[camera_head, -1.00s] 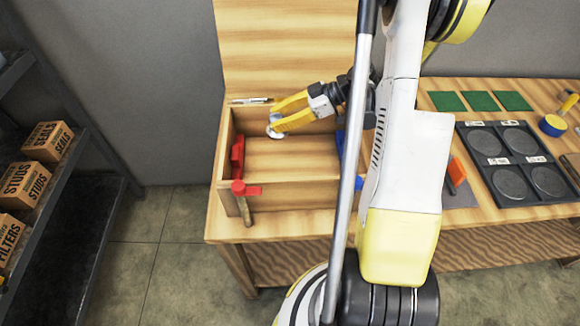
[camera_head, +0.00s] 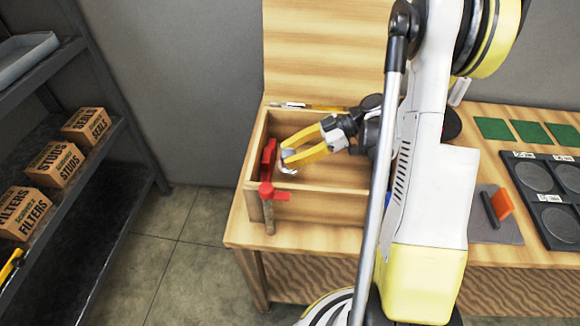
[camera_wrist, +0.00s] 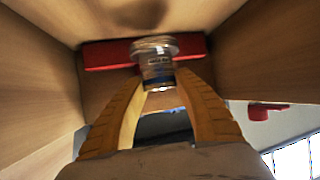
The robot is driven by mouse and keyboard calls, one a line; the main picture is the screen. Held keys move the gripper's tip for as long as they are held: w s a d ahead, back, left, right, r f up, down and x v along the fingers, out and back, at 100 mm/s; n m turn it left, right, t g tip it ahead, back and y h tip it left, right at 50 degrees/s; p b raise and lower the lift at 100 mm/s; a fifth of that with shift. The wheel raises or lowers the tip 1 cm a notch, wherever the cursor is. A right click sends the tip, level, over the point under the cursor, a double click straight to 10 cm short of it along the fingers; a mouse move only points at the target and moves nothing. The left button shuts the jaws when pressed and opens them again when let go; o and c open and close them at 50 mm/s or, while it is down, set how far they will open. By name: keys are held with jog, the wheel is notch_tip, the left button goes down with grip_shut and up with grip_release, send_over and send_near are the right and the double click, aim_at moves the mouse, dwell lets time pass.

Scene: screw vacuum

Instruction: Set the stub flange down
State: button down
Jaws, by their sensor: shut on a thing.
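The stub flange (camera_wrist: 155,62) is a small shiny metal piece with a round rim and a short tube, held between my yellow fingertips. It also shows in the head view (camera_head: 287,165), partly covered by the fingers. My gripper (camera_head: 286,157) is shut on it, inside the open wooden box (camera_head: 340,206), near the left wall. In the wrist view my gripper (camera_wrist: 160,92) points toward a red bar (camera_wrist: 105,55) behind the flange. I cannot tell whether the flange touches the box floor.
A red clamp (camera_head: 267,191) sits on the box's left front corner. My arm hides the box's right side. Further right are green squares (camera_head: 530,132) and a dark tray (camera_head: 545,215) with round recesses. A shelf with cardboard boxes (camera_head: 55,163) stands at the left.

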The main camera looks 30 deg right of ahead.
notch_tip(320, 180, down, 4)
jog(key=shift+b, duration=1)
jog(key=shift+r, duration=0.1)
jog(key=c, duration=1)
grip_release()
